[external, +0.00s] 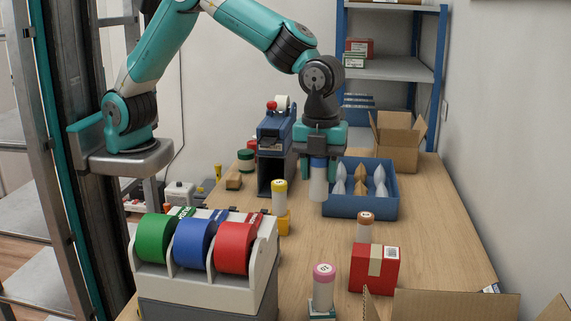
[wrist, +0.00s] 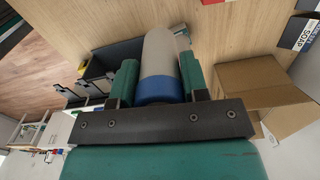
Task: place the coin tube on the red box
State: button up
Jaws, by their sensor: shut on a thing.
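My gripper (external: 318,163) points down and is shut on a coin tube (external: 317,188) with a pale grey body and a blue end at the top. The tube hangs upright above the counter, in front of the blue bin's left end. In the wrist view the tube (wrist: 161,52) sits between the teal fingers of my gripper (wrist: 159,82). The red box (external: 366,273), with tan tape and a white label, stands on the counter at the right front, well apart from my gripper. A brown-capped tube (external: 365,229) shows at its back edge; I cannot tell whether it stands on it or behind.
A blue bin (external: 365,208) holds pale and tan cone-shaped items. A yellow-capped tube (external: 279,196) and a pink-capped tube (external: 323,288) stand nearer the front. A tape dispenser (external: 205,283) fills the left front. Open cartons (external: 397,150) stand at the back and right front.

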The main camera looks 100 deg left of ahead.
notch_tip(320, 180, up, 8)
jog(key=r+n, duration=0.1)
send_over(362, 250)
notch_tip(362, 250, down, 20)
jog(key=p, duration=0.4)
jog(key=shift+r, duration=0.15)
jog(key=shift+f, duration=0.25)
jog(key=shift+f, duration=0.2)
jog(key=o, duration=1)
jog(key=shift+r, duration=0.1)
